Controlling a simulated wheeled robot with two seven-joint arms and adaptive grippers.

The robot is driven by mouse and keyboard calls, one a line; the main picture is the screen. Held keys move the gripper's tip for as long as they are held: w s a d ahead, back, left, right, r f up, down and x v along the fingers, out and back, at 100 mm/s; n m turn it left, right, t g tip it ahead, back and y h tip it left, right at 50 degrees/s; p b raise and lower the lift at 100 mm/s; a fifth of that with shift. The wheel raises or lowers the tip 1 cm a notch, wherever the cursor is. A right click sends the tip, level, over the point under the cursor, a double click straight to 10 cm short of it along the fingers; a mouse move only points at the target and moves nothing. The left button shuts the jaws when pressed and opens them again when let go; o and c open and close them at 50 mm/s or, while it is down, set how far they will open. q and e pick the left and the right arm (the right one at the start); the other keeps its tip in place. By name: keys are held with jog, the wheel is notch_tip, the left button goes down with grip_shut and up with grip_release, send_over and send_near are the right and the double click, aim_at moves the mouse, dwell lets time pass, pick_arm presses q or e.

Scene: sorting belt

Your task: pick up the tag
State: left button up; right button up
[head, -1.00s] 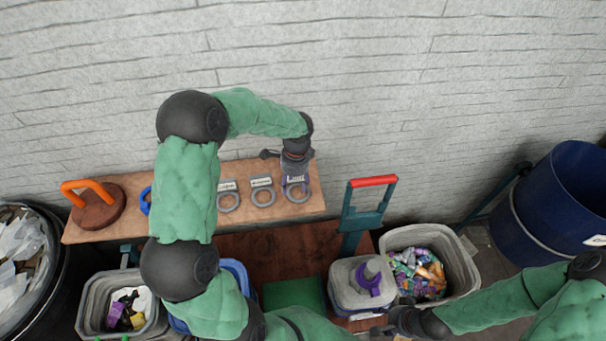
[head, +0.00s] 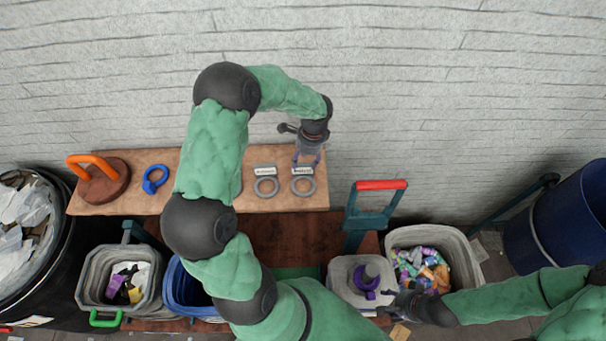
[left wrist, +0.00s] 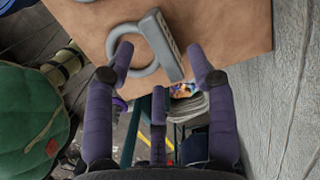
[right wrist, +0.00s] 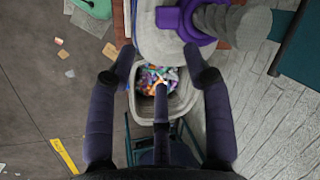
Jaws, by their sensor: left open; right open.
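Two grey ring-shaped tags with labelled plates lie on the wooden shelf in the head view: a right one (head: 303,186) and one to its left (head: 266,187). My left gripper (head: 307,158) is open and empty, just behind the right tag's plate. In the left wrist view, a tag (left wrist: 163,46) lies on the board between and beyond the open fingertips (left wrist: 160,52); I cannot tell whether they touch it. My right gripper (head: 388,308) is open beside the grey bin with a purple clamp-like piece (head: 366,280). In the right wrist view its fingers (right wrist: 158,54) are empty.
The wooden shelf (head: 140,202) also holds an orange-handled disc (head: 103,181) and a blue ring piece (head: 154,180). Below are a grey bin (head: 92,285), a blue bin (head: 180,292) and a bin of colourful wrappers (head: 470,262). My left arm hides part of the shelf.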

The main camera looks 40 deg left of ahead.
aim_at(303, 165)
pick_arm(q)
jog(key=f, duration=0.4)
jog(key=shift+s+a, duration=0.2)
jog(key=shift+a, duration=0.05)
jog(key=c, duration=1.1)
jog(key=shift+r, duration=0.1)
